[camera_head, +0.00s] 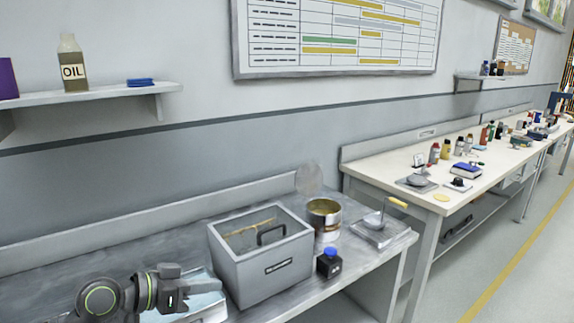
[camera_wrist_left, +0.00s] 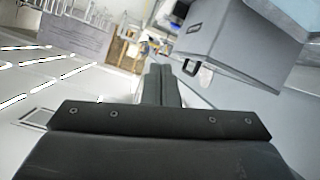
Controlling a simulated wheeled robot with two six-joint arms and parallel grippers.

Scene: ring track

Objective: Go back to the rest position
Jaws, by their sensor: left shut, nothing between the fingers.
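My left arm comes in at the lower left of the head view, low in front of the metal bench (camera_head: 140,243). My left gripper (camera_head: 186,285) is at the front left of the grey bin (camera_head: 260,280), apart from it as far as I can tell. In the left wrist view the dark fingers of the left gripper (camera_wrist_left: 159,84) are together with nothing between them. The grey bin (camera_wrist_left: 222,40) with its dark handle shows beyond them, at the upper right. My right gripper is in neither view.
An open can (camera_head: 324,222), a small dark bottle with a blue top (camera_head: 329,263) and a metal plate device (camera_head: 378,232) stand right of the bin. A pale blue thing (camera_head: 205,304) lies by my gripper. A wall shelf (camera_head: 95,95) holds an oil bottle (camera_head: 72,65).

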